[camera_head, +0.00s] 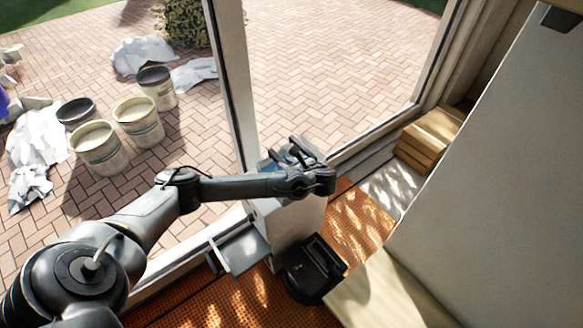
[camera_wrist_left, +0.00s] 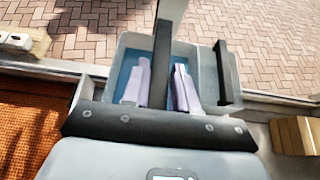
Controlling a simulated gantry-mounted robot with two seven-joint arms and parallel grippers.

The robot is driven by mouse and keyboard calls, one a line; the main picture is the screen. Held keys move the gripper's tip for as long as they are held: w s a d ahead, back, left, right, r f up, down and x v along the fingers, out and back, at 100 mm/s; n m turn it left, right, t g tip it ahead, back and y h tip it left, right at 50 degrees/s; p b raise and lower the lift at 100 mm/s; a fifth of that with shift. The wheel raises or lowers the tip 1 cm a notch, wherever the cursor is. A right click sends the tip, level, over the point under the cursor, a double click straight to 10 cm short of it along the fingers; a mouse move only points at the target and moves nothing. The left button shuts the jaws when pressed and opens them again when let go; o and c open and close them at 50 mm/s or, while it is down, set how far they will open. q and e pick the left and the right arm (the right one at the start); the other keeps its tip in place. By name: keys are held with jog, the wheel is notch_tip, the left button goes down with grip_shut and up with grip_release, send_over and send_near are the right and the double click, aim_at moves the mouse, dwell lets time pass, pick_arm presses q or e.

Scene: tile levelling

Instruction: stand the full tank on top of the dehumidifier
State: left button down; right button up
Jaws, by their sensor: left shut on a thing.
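The tank (camera_head: 267,165) shows as a small bluish patch behind my left gripper (camera_head: 305,152) in the head view. In the left wrist view the tank (camera_wrist_left: 205,72) is a grey open box with blue water inside. Its dark handle bar (camera_wrist_left: 162,45) runs between the pale fingers of my left gripper (camera_wrist_left: 160,82), which is shut on it. The pale dehumidifier (camera_head: 290,222) stands on the floor by the window, just below the gripper and tank. My forearm and hand hide its top, so I cannot tell whether the tank touches it. My right gripper is not in view.
A grey panel (camera_head: 243,250) juts from the dehumidifier's left side. A black device with a round base (camera_head: 312,270) is on the orange mat close in front. The window post (camera_head: 230,85) rises just behind. Wooden blocks (camera_head: 430,138) lie right; buckets (camera_head: 98,148) stand outside.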

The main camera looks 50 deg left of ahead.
aim_at(267, 168)
pick_arm(q)
jog(key=x, duration=0.3)
jog(key=s+x, duration=0.1)
jog(key=x, duration=0.3)
jog(key=s+x, duration=0.1)
jog(key=x, duration=0.2)
jog(key=shift+a+f+b, duration=0.25)
jog(key=shift+b, duration=0.1)
jog(key=shift+f+b, duration=0.45)
jog(key=shift+f, duration=1.55)
jog(key=c, duration=0.9)
grip_release()
